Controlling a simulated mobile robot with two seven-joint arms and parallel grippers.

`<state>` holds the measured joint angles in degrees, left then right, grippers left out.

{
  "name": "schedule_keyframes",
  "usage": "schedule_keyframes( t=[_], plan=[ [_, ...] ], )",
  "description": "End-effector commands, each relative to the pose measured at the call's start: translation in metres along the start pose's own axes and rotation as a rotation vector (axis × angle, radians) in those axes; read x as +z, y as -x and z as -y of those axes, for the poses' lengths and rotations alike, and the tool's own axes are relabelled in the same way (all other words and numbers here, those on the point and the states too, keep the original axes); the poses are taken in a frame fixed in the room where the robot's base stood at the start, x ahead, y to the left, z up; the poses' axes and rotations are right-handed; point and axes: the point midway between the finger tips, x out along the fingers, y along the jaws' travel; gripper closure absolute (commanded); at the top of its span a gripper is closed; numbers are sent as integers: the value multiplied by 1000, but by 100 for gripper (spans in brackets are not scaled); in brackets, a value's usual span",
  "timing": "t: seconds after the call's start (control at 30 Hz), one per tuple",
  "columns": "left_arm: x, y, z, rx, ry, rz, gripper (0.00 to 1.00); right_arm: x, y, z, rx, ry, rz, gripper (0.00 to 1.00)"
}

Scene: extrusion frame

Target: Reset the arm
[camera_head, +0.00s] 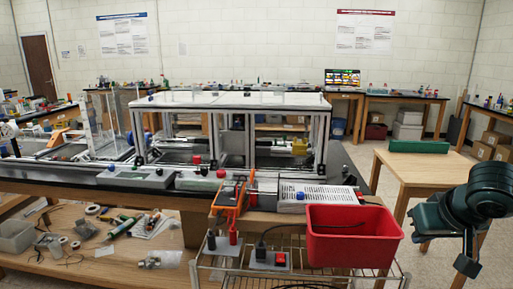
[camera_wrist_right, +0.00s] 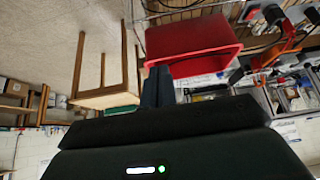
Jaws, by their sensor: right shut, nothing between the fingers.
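My right arm (camera_head: 488,192), dark teal, stands at the right edge in the head view, to the right of the red bin (camera_head: 350,236). In the right wrist view my right gripper (camera_wrist_right: 158,72) has its dark fingers together with nothing between them. The fingertips appear in front of the red bin's lower edge in that view, and no contact can be made out. The picture there looks turned over. My left gripper is not in view.
An aluminium extrusion frame (camera_head: 236,101) stands on the black-topped bench. The red bin sits on a wire rack (camera_head: 226,272) by an orange clamp (camera_head: 228,205).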

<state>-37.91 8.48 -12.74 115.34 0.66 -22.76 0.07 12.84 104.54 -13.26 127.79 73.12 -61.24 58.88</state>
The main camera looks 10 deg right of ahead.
Motion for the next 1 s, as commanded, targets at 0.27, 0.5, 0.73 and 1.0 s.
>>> schedule_keyframes(
  t=[0.27, 0.5, 0.73, 1.0],
  plan=[
    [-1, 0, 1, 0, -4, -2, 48, 39, -73, 45, -202, 132, -12, 100],
    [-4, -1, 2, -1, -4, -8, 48, 106, -139, 97, -387, 233, -86, 100],
    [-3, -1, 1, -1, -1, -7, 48, 192, -179, 148, -482, 284, -197, 100],
    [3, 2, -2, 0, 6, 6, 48, 289, -187, 196, -454, 326, -303, 100]
  ],
)
